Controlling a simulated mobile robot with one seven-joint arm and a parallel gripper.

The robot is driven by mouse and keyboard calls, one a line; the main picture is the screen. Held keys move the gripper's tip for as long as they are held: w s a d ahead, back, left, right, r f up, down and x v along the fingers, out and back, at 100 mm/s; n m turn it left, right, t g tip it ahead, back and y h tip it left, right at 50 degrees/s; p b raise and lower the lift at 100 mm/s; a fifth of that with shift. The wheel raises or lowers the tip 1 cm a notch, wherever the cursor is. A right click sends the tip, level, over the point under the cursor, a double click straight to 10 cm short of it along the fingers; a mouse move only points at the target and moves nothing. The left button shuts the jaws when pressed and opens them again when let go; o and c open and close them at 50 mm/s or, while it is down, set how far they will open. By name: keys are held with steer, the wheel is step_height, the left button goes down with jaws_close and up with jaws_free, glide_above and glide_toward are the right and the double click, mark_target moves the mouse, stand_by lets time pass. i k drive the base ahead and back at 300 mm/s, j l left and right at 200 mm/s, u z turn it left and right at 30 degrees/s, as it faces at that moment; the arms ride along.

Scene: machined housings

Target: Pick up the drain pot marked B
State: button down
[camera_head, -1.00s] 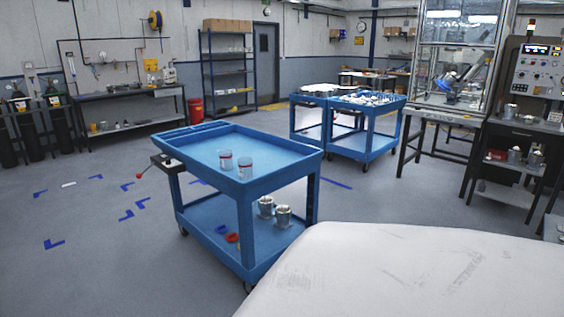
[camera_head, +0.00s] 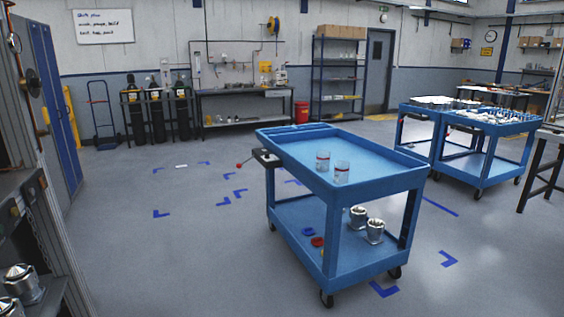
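My gripper is not in view.
The cart's lower shelf holds two metal housings (camera_head: 375,231), a red ring (camera_head: 317,242) and a blue ring (camera_head: 308,231). More blue carts (camera_head: 479,148) stand behind right. A dark shelf with metal parts (camera_head: 22,284) is near left. Floor left of the cart is clear.

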mark_target(323, 157)
steer(key=j+z, duration=0.1)
steer(key=z, duration=0.3)
steer(key=i+j+z, duration=0.15)
steer(key=i+j, duration=0.25)
steer(key=i, duration=0.2)
steer(key=i+j+z, duration=0.15)
steer(key=i+j, duration=0.35)
steer(key=i+j+z, duration=0.15)
steer(key=i+j, duration=0.4)
steer(key=i+j+z, duration=0.15)
steer(key=i+j, duration=0.35)
steer(key=i+j+z, duration=0.15)
steer(key=i+j, duration=0.35)
steer(key=j, duration=0.25)
